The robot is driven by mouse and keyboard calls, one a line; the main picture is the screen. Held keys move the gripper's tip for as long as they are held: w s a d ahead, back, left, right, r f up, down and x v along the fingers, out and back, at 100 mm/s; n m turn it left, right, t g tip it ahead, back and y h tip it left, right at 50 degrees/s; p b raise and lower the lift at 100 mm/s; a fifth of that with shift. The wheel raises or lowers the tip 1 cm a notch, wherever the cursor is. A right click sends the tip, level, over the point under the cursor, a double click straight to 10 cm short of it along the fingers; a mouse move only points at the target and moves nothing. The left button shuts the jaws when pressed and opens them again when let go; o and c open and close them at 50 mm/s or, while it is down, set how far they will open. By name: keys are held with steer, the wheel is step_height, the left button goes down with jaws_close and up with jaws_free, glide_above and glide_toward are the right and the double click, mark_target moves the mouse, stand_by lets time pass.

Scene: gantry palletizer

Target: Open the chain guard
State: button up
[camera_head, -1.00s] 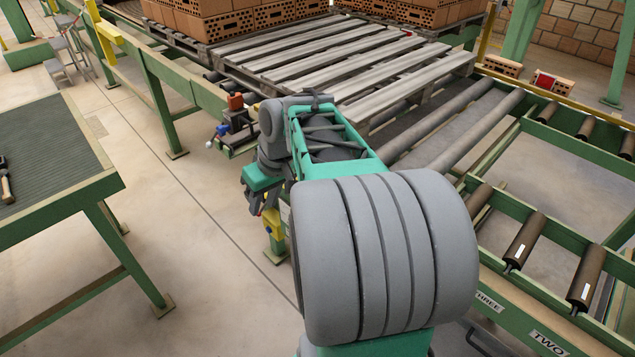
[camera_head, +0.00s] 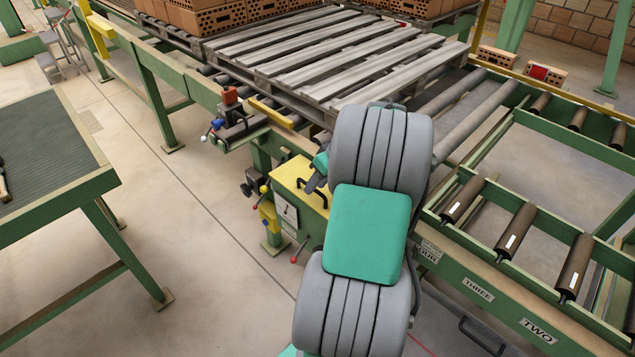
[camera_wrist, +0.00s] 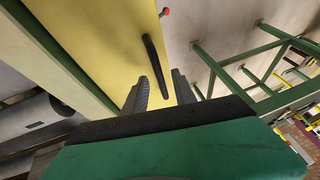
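The chain guard, a yellow panel (camera_head: 288,172) with a black bar handle (camera_head: 322,198), lies on the green conveyor frame left of my arm. In the wrist view the yellow panel (camera_wrist: 105,40) fills the upper left, and its black handle (camera_wrist: 154,64) slants down towards my gripper (camera_wrist: 160,88). The two grey fingers are apart, and the handle's lower end shows between them in the picture. I cannot tell whether the fingers reach around it. In the head view my arm hides most of the gripper. The guard looks closed.
A slatted pallet (camera_head: 340,55) lies on the rollers behind. Levers with red knobs (camera_head: 294,259) and a dial (camera_head: 287,212) sit close by the guard. A workbench (camera_head: 50,160) stands left, with open floor between. Roller frames (camera_head: 520,225) are on the right.

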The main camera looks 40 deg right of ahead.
steer(key=shift+c, duration=0.5)
jaws_close()
stand_by(0.8)
